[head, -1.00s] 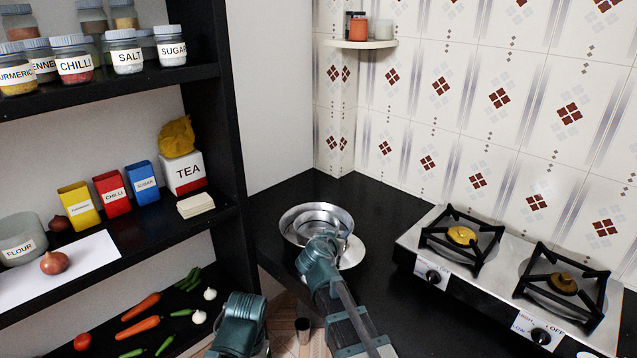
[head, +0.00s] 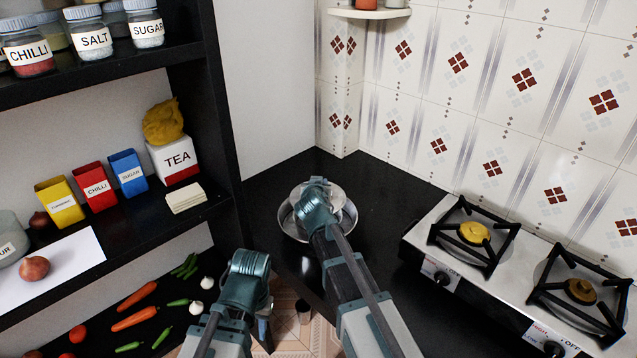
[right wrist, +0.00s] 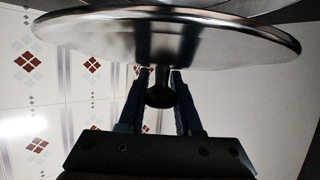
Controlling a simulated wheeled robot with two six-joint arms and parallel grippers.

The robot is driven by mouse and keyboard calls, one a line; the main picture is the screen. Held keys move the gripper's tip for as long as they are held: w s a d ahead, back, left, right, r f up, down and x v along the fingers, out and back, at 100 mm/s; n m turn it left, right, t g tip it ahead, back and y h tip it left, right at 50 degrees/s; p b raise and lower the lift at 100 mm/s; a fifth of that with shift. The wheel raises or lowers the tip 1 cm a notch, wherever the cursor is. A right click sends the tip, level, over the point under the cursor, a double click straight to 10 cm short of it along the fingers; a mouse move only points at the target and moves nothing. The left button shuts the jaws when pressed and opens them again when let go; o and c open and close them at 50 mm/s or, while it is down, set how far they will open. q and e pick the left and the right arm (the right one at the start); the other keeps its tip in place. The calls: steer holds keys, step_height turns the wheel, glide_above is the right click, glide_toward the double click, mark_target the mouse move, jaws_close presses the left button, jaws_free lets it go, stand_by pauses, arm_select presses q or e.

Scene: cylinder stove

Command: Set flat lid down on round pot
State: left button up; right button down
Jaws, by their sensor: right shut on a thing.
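The round pot (head: 286,224) is a shiny metal vessel on the black counter, partly hidden by my right arm. The flat lid (head: 338,196) is a smaller shiny disc over the pot's opening, below my right gripper (head: 316,190). I cannot tell from the head view whether it touches the pot. In the right wrist view the lid (right wrist: 100,38) spans the top, and the right fingers (right wrist: 160,88) are shut on its dark knob (right wrist: 160,92). My left gripper (head: 262,325) hangs low at the counter's front left, with nothing visible in it; its finger opening is unclear.
A two-burner stove (head: 425,238) stands at the right on the black counter (head: 385,205). Shelves with jars, boxes and vegetables rise at the left, with a dark upright panel (head: 205,120) near the pot. The tiled wall is behind.

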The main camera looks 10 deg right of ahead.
steer(key=shift+f+b, duration=2.95)
steer(key=shift+b, duration=0.05)
steer(key=c, duration=0.5)
jaws_free()
steer(key=p+v, duration=0.5)
steer(key=v, duration=0.8)
steer(key=shift+s+r, duration=0.2)
steer(key=shift+s, duration=0.15)
